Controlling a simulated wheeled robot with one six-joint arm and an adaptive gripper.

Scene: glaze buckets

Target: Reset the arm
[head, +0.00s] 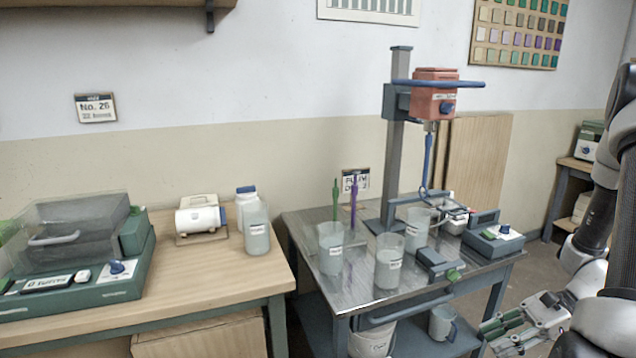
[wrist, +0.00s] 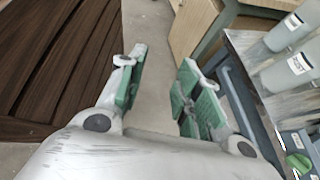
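My gripper (head: 505,335) is at the lower right of the head view, low beside the right front of the metal mixing table (head: 300,222). In the wrist view my gripper (wrist: 160,95) has its two green-padded fingers apart, with bare floor between them. Nothing is held. My arm comes down along the right edge of the head view.
Several labelled beakers, such as one at the front (head: 388,268), stand on the metal table under a red-headed mixer (head: 435,95). A wooden bench (head: 190,292) stands at left. The table's edge and legs are close to my gripper. Floor shows at right.

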